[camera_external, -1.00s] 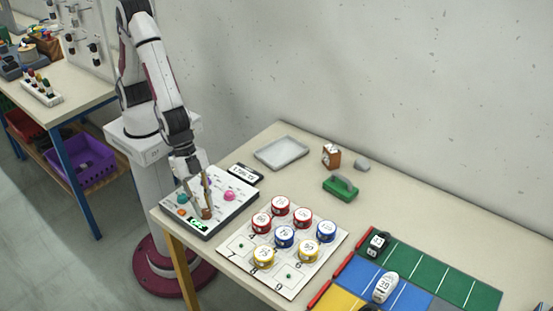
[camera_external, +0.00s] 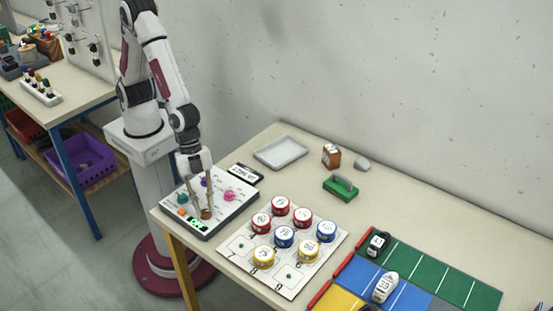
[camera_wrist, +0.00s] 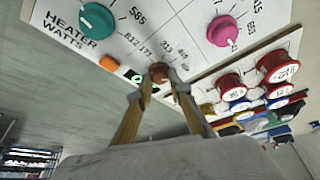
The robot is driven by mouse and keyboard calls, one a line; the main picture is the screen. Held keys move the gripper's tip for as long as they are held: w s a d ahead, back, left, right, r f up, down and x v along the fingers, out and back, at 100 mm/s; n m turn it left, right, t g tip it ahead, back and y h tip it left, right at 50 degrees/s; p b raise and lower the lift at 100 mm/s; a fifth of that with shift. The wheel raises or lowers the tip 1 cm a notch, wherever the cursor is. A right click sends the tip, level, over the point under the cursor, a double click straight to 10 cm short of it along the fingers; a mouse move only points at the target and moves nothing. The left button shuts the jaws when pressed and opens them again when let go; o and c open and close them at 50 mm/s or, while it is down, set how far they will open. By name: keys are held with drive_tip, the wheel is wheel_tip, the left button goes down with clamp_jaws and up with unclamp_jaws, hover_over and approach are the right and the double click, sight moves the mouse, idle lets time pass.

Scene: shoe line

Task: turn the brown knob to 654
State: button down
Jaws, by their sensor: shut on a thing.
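The brown knob (camera_external: 207,213) sits near the front corner of the white control panel (camera_external: 232,207). My gripper (camera_external: 204,208) points down over the panel with its fingers shut on the brown knob. In the wrist view the brown knob (camera_wrist: 159,72) shows between the fingertips (camera_wrist: 160,80). Printed numbers around it are partly hidden and too small to read surely. A small green-lit display (camera_wrist: 136,77) is beside it, partly cut off by the finger, and its value is not readable.
A teal knob (camera_wrist: 98,19), a pink knob (camera_wrist: 222,31) and an orange button (camera_wrist: 110,62) are on the same panel. A board (camera_external: 291,289) with several coloured tins stands to the right.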

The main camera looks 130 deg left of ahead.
idle(0.7)
drive_tip(key=c, duration=1.8)
unclamp_jaws()
drive_tip(key=shift+c, duration=0.2)
drive_tip(key=shift+r, duration=0.1)
drive_tip(key=v, duration=1.1)
drive_tip(key=shift+r, duration=0.4)
drive_tip(key=shift+s+a, duration=0.1)
drive_tip(key=shift+s, duration=0.05)
